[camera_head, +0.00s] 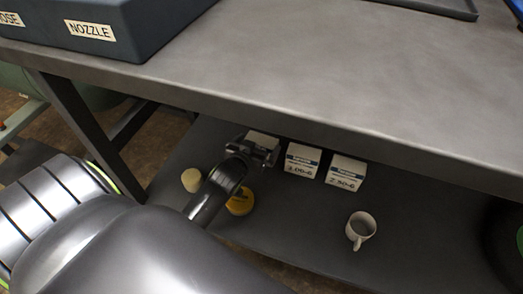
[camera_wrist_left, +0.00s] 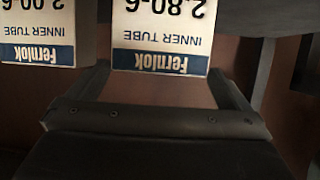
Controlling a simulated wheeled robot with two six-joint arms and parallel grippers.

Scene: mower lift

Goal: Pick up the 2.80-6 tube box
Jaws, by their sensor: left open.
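The 2.80-6 tube box (camera_wrist_left: 163,25) is white with a blue Fernlok band and shows upside down in the left wrist view. In the head view its pale top (camera_head: 263,139) shows on the lower shelf, and my left gripper hides most of its front. My left gripper (camera_head: 260,154) is open in front of this box. In the left wrist view its two fingers (camera_wrist_left: 160,75) stand to either side of the box's label face, near the blue band. I cannot tell whether they touch it. My right gripper is in neither view.
Two similar boxes, one reading 3.00-6 (camera_head: 302,161) and one 2.50-6 (camera_head: 345,172), stand right of it. A white mug (camera_head: 361,230), a yellow roll (camera_head: 240,202) and a cream round object (camera_head: 191,180) are on the shelf (camera_head: 300,235). The workbench top (camera_head: 320,70) overhangs them.

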